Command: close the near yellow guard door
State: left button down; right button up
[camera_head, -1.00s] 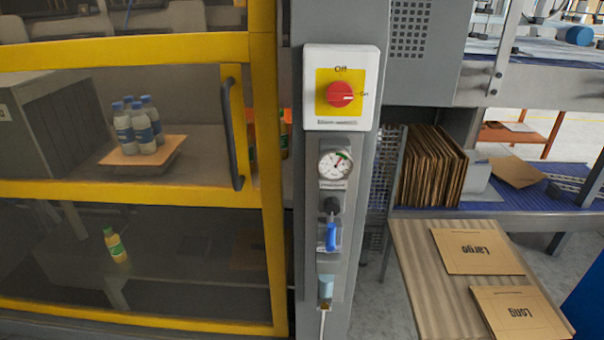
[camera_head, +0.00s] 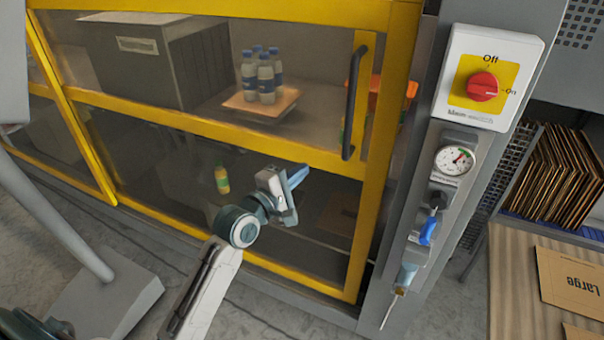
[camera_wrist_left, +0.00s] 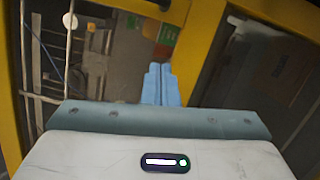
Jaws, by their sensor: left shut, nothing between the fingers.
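The near yellow guard door (camera_head: 250,134) has clear panels and a dark upright handle (camera_head: 354,100) near its right edge. A narrow strip shows between its right edge and the grey post; I cannot tell exactly how far ajar it stands. My left gripper (camera_head: 297,178) is shut and empty, in front of the lower panel, left of and below the handle and apart from it. In the left wrist view its blue fingertips (camera_wrist_left: 160,85) are together, with a yellow frame bar (camera_wrist_left: 198,50) to their right. My right gripper is not in view.
The grey post carries a red switch (camera_head: 482,86), a gauge (camera_head: 455,160) and a blue-handled valve (camera_head: 429,230). A table with cartons (camera_head: 572,282) stands right. Grey floor (camera_head: 260,318) lies in front.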

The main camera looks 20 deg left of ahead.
pick_arm(q)
jog(key=w+d+r+p, duration=0.1)
jog(key=w+d, duration=0.4)
jog(key=w, duration=0.1)
jog(key=shift+w+d+p, duration=0.25)
jog(key=shift+d+p, duration=0.05)
jog(key=shift+d, duration=0.1)
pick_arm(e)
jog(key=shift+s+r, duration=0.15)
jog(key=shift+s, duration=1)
